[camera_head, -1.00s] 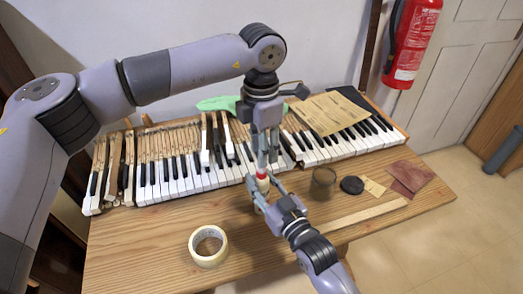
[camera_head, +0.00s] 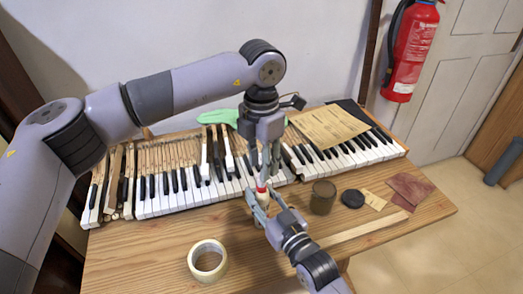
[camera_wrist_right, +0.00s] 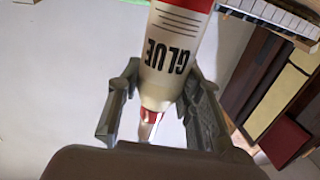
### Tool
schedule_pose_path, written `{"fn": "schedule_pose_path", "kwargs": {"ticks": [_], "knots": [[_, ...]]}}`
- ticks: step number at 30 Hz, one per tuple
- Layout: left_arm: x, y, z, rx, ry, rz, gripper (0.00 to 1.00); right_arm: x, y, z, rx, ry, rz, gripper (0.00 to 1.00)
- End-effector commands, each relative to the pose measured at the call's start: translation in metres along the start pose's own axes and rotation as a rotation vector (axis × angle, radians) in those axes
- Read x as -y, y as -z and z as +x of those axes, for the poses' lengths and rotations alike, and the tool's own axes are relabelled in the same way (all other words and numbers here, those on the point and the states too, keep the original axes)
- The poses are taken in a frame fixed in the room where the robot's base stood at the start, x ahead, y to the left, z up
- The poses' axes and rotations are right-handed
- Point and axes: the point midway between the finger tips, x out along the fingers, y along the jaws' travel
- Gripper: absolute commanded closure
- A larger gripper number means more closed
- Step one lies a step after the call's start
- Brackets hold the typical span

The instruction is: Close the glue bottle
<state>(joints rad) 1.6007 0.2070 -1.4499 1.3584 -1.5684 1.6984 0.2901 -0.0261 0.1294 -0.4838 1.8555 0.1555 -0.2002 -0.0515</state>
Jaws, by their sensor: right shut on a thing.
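The white glue bottle (camera_wrist_right: 180,50) with red bands and black GLUE lettering fills the middle of the right wrist view, lettering upside down. Its narrow red-and-white end (camera_wrist_right: 150,116) lies near the bottom. In the head view only a small red and whitish part of the bottle (camera_head: 262,188) shows between the grippers. My right gripper (camera_head: 262,203) is shut on the bottle, with a finger on either side. My left gripper (camera_head: 264,176) points down just above the bottle's red part. Its fingertips overlap the bottle from this angle, and whether they hold anything is unclear.
A row of piano keys (camera_head: 175,195) spans the back of the wooden table (camera_head: 140,265). A tape roll (camera_head: 207,260) lies at front left. A brown jar (camera_head: 322,197), a black disc (camera_head: 352,198), sandpaper (camera_head: 408,188) and a wooden strip (camera_head: 362,230) lie to the right.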

Motion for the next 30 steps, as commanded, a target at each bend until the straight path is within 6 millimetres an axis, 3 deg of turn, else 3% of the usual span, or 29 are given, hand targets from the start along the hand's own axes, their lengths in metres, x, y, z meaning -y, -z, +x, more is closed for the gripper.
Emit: {"fn": "schedule_pose_path", "kwargs": {"ticks": [3,9,20,30], "knots": [[0.000,0.001,0.020,-0.003,0.002,0.000,0.67,0.000,0.000,0.000,0.001,0.000,0.000,1.00],[0.000,0.001,0.041,-0.001,0.001,0.000,0.67,0.000,0.000,0.000,0.001,0.000,0.000,1.00],[0.000,0.000,0.046,0.000,0.000,0.000,0.67,0.000,0.000,0.000,0.001,0.000,0.000,1.00],[0.000,0.000,0.045,0.000,0.000,0.000,0.88,0.000,0.000,0.000,0.001,0.000,0.000,1.00]]}}
